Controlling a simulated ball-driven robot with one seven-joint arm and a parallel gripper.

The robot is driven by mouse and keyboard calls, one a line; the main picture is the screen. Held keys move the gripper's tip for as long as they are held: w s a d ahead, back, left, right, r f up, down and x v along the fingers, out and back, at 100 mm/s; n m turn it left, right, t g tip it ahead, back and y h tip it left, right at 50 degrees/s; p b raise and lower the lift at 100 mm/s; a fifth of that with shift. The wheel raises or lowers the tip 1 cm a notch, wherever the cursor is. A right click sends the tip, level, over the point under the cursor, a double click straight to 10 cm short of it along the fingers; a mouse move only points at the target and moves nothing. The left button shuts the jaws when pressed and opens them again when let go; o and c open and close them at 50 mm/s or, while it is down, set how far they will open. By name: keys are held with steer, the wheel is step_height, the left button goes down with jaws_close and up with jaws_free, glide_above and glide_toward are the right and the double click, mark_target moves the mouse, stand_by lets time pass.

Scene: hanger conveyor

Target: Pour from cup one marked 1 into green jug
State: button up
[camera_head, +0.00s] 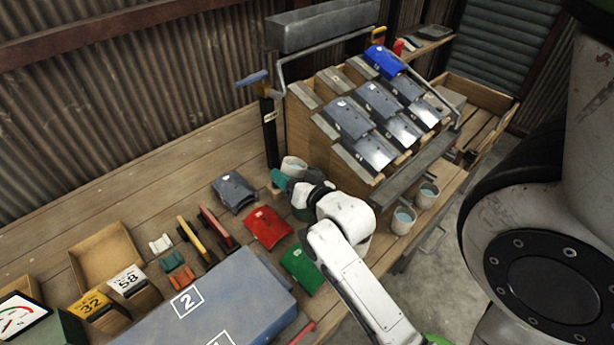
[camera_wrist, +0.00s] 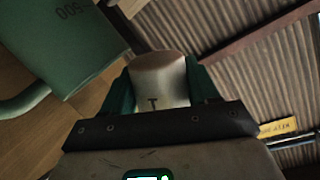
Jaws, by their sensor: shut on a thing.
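My gripper (camera_head: 284,178) has teal fingers and is shut on a pale cup (camera_head: 293,165), above the bench in front of the wooden rack. In the wrist view the cup (camera_wrist: 160,82) sits between both fingers, with a dark mark like a 1 on its side. The cup's contents are hidden, and I cannot tell how far it is tilted. The green jug (camera_wrist: 75,38) is beside the cup at the upper left of the wrist view, apart from it in the picture, with 500 printed on it.
The rack (camera_head: 285,130) with grey and blue panels stands just behind and right. Two pale cups with bluish contents (camera_head: 403,221) (camera_head: 427,195) are at the right edge. A dark post (camera_head: 269,130) stands left of my gripper. Red (camera_head: 268,228) and green (camera_head: 301,268) pieces lie in front.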

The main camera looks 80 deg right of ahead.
steer(key=shift+w+a+r+m+y+p, duration=0.15)
steer(key=shift+m+y+p, duration=0.1)
steer(key=shift+m+p, duration=0.4)
steer(key=shift+r+m+y+p, duration=0.1)
steer(key=shift+m+y+p, duration=0.15)
steer(key=shift+m+p, duration=0.4)
stand_by(0.9)
steer(key=shift+m+t+y+p, duration=0.3)
steer(key=shift+m+t+p, duration=0.1)
steer(key=shift+m+p, duration=0.25)
stand_by(0.6)
steer(key=shift+m, duration=0.25)
steer(key=shift+f, duration=0.1)
stand_by(0.4)
steer(key=shift+m, duration=0.6)
steer(key=shift+f+m+t+y, duration=0.1)
steer(key=shift+m+t+y, duration=0.2)
steer(key=shift+m+y, duration=0.15)
